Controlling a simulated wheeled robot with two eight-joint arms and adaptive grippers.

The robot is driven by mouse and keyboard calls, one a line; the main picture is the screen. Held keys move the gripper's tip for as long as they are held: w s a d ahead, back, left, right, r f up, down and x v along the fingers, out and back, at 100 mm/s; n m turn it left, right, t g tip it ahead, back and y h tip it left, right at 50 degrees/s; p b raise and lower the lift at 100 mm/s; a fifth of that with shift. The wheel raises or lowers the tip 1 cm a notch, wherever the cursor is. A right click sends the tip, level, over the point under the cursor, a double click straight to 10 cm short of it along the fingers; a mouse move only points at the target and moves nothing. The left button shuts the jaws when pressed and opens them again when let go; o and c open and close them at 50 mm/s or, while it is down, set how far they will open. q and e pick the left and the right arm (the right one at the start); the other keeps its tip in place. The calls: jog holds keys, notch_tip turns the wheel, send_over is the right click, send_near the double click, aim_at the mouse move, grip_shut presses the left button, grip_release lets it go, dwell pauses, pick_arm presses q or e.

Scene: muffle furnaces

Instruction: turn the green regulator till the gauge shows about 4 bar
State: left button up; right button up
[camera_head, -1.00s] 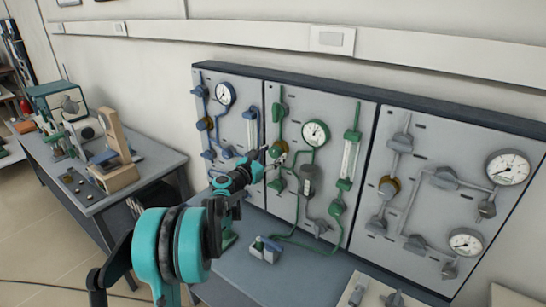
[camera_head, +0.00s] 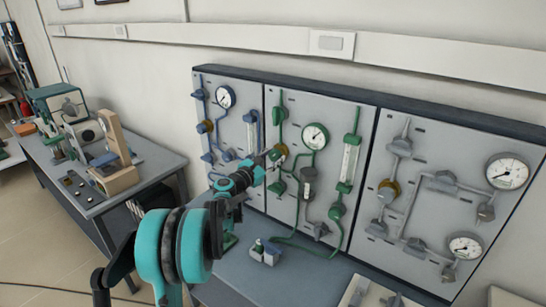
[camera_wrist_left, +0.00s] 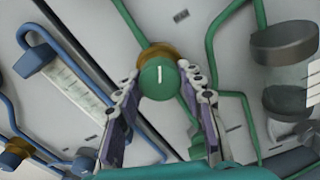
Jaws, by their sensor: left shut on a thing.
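The green regulator knob (camera_wrist_left: 158,78), round with a white mark and a brass collar behind it, shows in the left wrist view. My left gripper (camera_wrist_left: 160,88) has one finger on each side of the knob and is shut on it. In the head view my left gripper (camera_head: 270,159) reaches the middle panel, and its fingers partly hide the regulator (camera_head: 279,151). The round gauge (camera_head: 315,136) with a white face sits up and right of the regulator on the green pipework. Its needle is too small to read surely. My right gripper is not in view.
A blue-piped panel (camera_head: 225,127) stands left and a grey-piped panel (camera_head: 440,150) right. A small fitting (camera_head: 265,251) lies on the bench (camera_head: 233,281) below. Green tubing (camera_head: 305,248) runs across the bench front of the panel. Equipment stands on the left table (camera_head: 171,166).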

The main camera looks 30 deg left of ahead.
pick_arm(q)
jog(key=o, duration=1.2)
jog(key=s, duration=1.2)
jog(key=shift+a, duration=0.45)
